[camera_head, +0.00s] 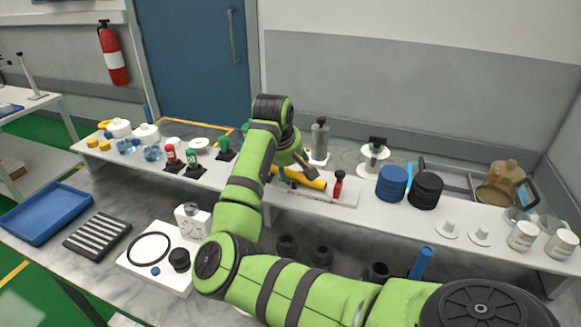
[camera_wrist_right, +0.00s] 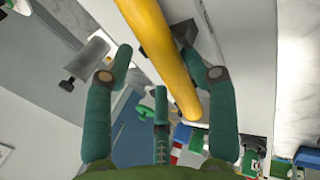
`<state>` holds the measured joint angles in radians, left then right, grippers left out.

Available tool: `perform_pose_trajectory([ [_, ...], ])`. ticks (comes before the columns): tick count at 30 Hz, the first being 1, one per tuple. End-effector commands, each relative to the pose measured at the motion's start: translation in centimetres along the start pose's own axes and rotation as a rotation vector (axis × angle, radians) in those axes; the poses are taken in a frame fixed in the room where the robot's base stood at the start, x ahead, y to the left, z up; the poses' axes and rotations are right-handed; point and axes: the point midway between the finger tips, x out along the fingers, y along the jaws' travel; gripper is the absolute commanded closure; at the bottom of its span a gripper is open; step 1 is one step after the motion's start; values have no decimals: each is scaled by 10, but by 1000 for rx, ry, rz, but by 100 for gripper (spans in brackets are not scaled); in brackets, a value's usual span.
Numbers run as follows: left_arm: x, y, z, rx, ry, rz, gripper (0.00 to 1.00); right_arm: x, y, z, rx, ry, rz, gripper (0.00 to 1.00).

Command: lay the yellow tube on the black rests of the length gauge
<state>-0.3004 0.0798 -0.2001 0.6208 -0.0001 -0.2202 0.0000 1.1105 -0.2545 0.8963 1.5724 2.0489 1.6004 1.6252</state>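The yellow tube (camera_head: 314,183) lies slantwise over the white base of the length gauge (camera_head: 348,196), beside an upright red part. My right gripper (camera_head: 300,176) is just above and behind the tube and partly hides it. In the right wrist view the tube (camera_wrist_right: 158,50) runs between the spread fingers of the gripper (camera_wrist_right: 157,62), with a clear gap on the left side. The gripper looks open. A black block (camera_wrist_right: 184,32), possibly a rest, shows beside the tube. I cannot tell whether the tube touches the rests. My left gripper is not in view.
A grey bottle (camera_head: 320,140) and a white stand (camera_head: 373,158) are behind the gauge. Blue discs (camera_head: 391,183) and black discs (camera_head: 425,190) are stacked to its right. Red and green bottles stand to its left. A blue tray (camera_head: 45,212) lies at the far left.

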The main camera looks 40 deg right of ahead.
Motion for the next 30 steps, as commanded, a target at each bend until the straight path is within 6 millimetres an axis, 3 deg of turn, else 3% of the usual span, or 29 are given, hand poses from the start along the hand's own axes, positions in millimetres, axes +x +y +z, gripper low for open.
perform_pose_trajectory([
  [9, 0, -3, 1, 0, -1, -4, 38, 1, -1, 0, -2, -1, -3, 39],
  [13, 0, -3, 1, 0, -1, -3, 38, -9, -1, -1, -2, 1, -1, 39],
  [24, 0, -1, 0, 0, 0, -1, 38, -84, 0, -1, -1, 4, 0, 39],
  [30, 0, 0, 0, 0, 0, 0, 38, -112, 0, 0, -1, 1, -1, 39],
])
